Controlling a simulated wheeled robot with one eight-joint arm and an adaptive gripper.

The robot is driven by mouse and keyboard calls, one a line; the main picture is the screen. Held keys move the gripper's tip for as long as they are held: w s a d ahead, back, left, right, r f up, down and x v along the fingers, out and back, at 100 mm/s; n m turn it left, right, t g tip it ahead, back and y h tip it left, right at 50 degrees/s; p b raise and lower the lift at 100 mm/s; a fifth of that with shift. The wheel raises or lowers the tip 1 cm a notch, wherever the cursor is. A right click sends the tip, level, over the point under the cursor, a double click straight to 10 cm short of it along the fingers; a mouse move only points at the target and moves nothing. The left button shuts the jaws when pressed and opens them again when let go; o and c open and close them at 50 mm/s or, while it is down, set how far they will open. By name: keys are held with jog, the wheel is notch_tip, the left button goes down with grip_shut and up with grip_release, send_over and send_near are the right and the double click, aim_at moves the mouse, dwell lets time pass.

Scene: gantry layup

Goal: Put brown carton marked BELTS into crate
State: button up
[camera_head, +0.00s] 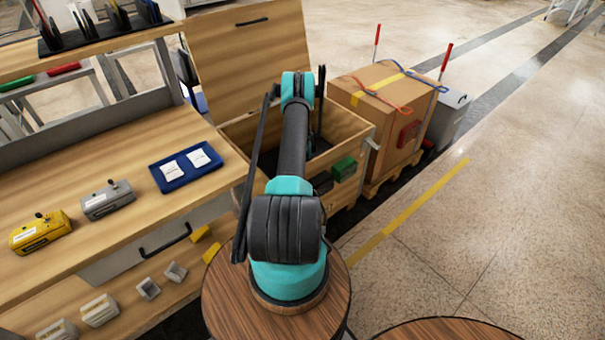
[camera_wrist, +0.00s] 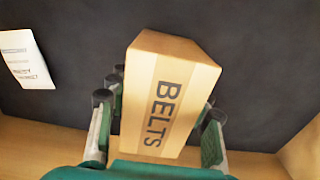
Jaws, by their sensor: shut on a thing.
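The brown carton marked BELTS (camera_wrist: 165,98) is in my gripper (camera_wrist: 160,110) in the wrist view, with a finger on each side of it. The gripper is shut on the carton. Behind the carton is a dark surface, with a light wooden strip along the bottom of the picture. In the head view my arm reaches over an open wooden crate (camera_head: 359,141) with its lid (camera_head: 248,55) raised. My arm hides the gripper, the carton and much of the crate's inside there.
A workbench (camera_head: 100,150) on the left holds a blue tray (camera_head: 188,177) with white cards, a grey box (camera_head: 108,200) and a yellow box (camera_head: 40,232). A large strapped carton (camera_head: 385,105) stands right of the crate. A white printed label (camera_wrist: 27,60) shows on the dark surface. The floor at right is clear.

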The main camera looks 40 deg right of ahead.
jog(key=o, duration=1.6)
notch_tip(320, 180, up, 12)
jog(key=shift+f, duration=0.1)
